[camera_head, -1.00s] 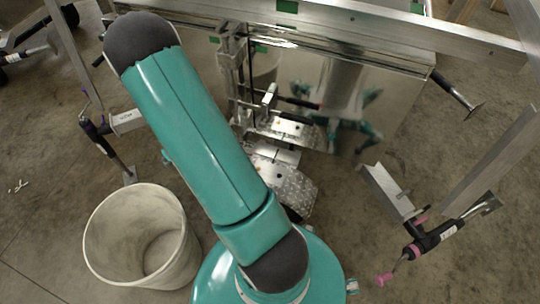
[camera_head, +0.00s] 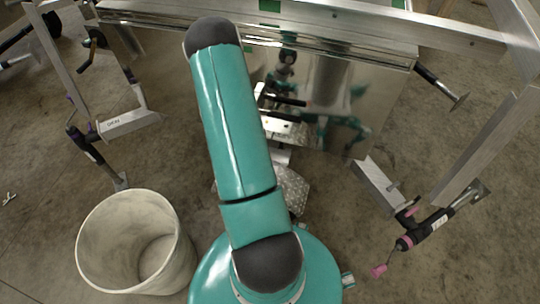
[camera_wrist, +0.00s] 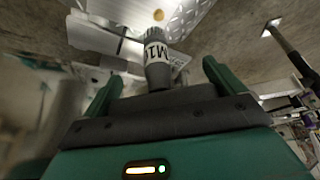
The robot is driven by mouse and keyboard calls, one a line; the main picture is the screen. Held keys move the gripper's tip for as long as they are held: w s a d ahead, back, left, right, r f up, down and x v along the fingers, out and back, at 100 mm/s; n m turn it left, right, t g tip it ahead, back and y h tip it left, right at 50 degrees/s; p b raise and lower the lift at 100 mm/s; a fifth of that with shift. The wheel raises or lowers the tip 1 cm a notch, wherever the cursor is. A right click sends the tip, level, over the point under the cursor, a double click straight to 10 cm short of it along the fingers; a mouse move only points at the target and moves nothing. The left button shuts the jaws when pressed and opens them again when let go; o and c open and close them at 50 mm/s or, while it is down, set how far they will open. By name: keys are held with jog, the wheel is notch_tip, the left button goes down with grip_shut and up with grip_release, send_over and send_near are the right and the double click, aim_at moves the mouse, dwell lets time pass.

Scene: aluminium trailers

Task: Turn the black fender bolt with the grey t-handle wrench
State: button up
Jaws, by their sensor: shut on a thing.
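My gripper is shut on the wrench; the grip itself is partly hidden by dark grey parts. The wrench's far end lies in front of bright metal and a tread-plate fender (camera_wrist: 187,14). I cannot make out the black fender bolt in either view. In the head view my arm hides the gripper and the wrench.
A shiny metal trailer box (camera_head: 385,95) stands ahead under an aluminium rail (camera_head: 400,25). A tread-plate piece (camera_head: 292,188) lies low beside my arm. A whitish bucket (camera_head: 95,225) stands at left. Trailer frames with jacks flank both sides. Concrete floor is open at lower right.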

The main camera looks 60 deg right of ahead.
jog(key=s+d+f+m, duration=0.1)
jog(key=s+d+f, duration=0.1)
jog(key=s, duration=0.5)
jog(key=shift+s+d, duration=0.3)
jog(key=shift+s, duration=0.05)
jog(key=shift+f, duration=0.2)
jog(key=shift+f, duration=3.1)
jog(key=m+g, duration=0.1)
jog(key=m, duration=0.2)
jog(key=m+g+h, duration=0.1)
jog(key=m, duration=0.2)
jog(key=shift+f, duration=0.1)
jog(key=m+g, duration=0.2)
jog(key=m, duration=0.2)
jog(key=shift+m+h, duration=0.3)
jog(key=shift+s+m, duration=0.15)
jog(key=shift+m, duration=0.15)
notch_tip(320, 180, up, 7)
jog(key=shift+f, duration=0.1)
